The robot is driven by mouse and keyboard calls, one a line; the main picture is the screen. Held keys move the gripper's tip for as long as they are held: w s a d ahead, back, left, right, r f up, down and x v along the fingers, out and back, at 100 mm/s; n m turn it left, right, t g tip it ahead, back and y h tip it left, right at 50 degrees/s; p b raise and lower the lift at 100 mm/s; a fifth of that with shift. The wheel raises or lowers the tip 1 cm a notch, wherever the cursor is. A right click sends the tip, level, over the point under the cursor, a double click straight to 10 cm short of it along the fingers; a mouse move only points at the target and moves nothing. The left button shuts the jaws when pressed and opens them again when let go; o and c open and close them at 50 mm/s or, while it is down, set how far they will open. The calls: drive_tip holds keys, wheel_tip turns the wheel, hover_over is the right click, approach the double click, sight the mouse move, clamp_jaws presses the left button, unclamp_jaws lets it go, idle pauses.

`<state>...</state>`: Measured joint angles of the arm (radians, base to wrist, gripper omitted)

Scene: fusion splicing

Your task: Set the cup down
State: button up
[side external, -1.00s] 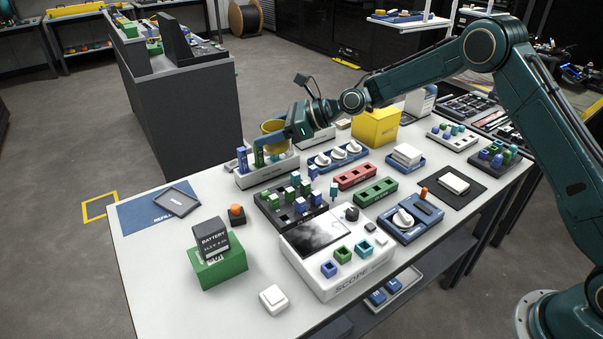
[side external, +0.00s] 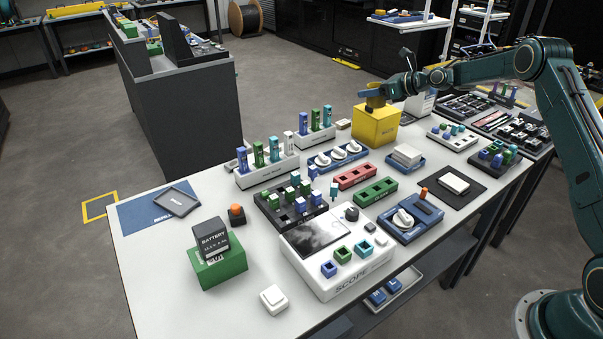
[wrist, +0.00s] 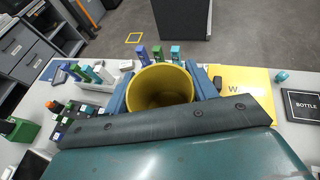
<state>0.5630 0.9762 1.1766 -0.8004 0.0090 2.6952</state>
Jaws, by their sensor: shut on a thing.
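The yellow cup (wrist: 160,88) is in my gripper, its open mouth facing the wrist camera and its inside looking empty. My gripper (side external: 374,93) is shut on it, with a blue finger on each side of the cup in the wrist view. In the side view the cup is a small yellow patch, mostly hidden by the gripper, at the top of the yellow box (side external: 376,128). The box also shows right of the cup in the wrist view (wrist: 245,84), with a "W" on it. I cannot tell whether cup and box touch.
A white rack (side external: 267,170) with several coloured tubes and a smaller tube rack (side external: 314,138) stand left of the box. A blue panel with white knobs (side external: 337,157) is in front. A dark card marked BOTTLE (wrist: 301,105) lies at right in the wrist view.

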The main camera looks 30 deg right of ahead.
drive_tip(key=s+d+m+t+h, duration=0.15)
drive_tip(key=s+d, duration=0.25)
drive_tip(key=d, duration=0.7)
drive_tip(key=s+d+m+g+h, duration=0.1)
drive_tip(key=s+d+m+h, duration=0.2)
drive_tip(key=d, duration=0.8)
drive_tip(key=shift+n+t, duration=0.25)
drive_tip(key=shift+n, duration=0.1)
drive_tip(key=f, duration=1.5)
drive_tip(key=shift+s+a+f, duration=0.2)
drive_tip(key=shift+s, duration=0.05)
drive_tip(key=shift+f, duration=0.1)
drive_tip(key=shift+f, duration=2)
drive_tip(key=shift+f, duration=0.1)
drive_tip(key=o, duration=1.1)
drive_tip(key=shift+f, duration=0.1)
drive_tip(key=shift+r, duration=0.2)
drive_tip(key=shift+v, duration=6)
